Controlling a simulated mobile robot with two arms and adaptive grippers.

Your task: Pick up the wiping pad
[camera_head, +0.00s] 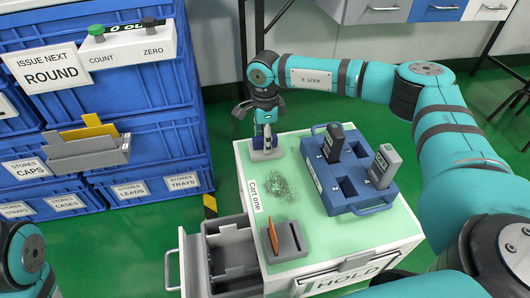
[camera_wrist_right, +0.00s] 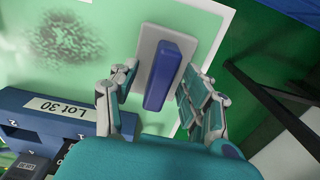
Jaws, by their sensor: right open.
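The wiping pad (camera_head: 257,155) lies flat on the cart top at its far left corner. It is a grey plate with an upright blue handle; in the right wrist view, the plate (camera_wrist_right: 149,46) and handle show clearly. My right gripper (camera_head: 263,118) is above the pad, pointing down. In the right wrist view, its open fingers (camera_wrist_right: 160,75) stand on either side of the blue handle, with gaps visible. Only part of my left arm shows at the lower left; its gripper is out of view.
A blue tray (camera_head: 375,208) holding two handheld testers (camera_head: 332,143) (camera_head: 384,166) stands right of the pad. Dark specks (camera_head: 280,187) lie in front of the pad. A grey holder with an orange card (camera_head: 287,240) is near the front. An open drawer (camera_head: 230,245) juts out left.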

